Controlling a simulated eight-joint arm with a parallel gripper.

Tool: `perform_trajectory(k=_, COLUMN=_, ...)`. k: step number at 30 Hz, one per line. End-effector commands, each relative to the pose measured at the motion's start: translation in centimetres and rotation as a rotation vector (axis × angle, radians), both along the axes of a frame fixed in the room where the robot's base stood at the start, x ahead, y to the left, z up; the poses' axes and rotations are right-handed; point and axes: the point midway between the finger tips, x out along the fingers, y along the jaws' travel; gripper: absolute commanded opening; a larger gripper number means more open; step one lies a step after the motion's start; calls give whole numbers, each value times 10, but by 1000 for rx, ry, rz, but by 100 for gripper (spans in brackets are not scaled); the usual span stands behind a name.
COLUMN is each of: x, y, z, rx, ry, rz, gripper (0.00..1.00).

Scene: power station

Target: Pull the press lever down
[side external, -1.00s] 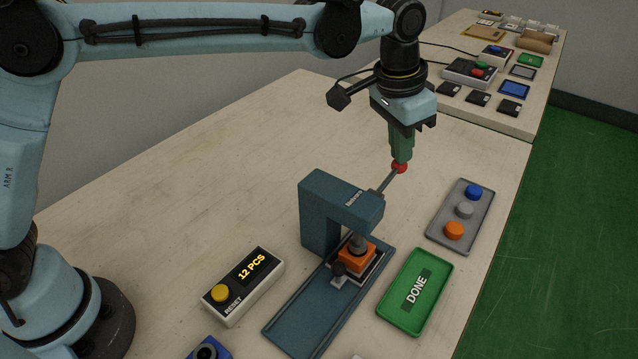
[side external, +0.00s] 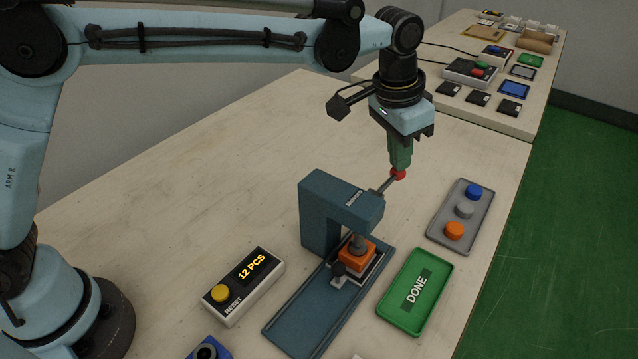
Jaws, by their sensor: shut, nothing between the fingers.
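The blue-grey press (side external: 322,205) stands on the table in the side external view. Its lever (side external: 386,185) sticks out from the right side of the press head and slopes up to a red ball knob (side external: 398,174). My gripper (side external: 400,165) points down with its green fingers shut and empty. The fingertips are right above the knob and appear to touch its top. An orange block (side external: 357,253) sits under the press ram, which is down at the block's top; the exact contact is hard to tell.
A counter box (side external: 243,285) reading "12 PCS" with a yellow button lies left of the press. A green DONE tray (side external: 416,292) and a grey tray (side external: 460,217) with blue, grey and orange caps lie to the right. Table behind the press is clear.

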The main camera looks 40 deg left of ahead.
Motion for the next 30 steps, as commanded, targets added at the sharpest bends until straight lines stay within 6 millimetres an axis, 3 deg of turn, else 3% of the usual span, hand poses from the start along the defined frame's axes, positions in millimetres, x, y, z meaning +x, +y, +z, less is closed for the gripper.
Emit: perform_trajectory(k=30, x=0, y=0, z=-8, rx=0, ry=0, rz=0, gripper=0)
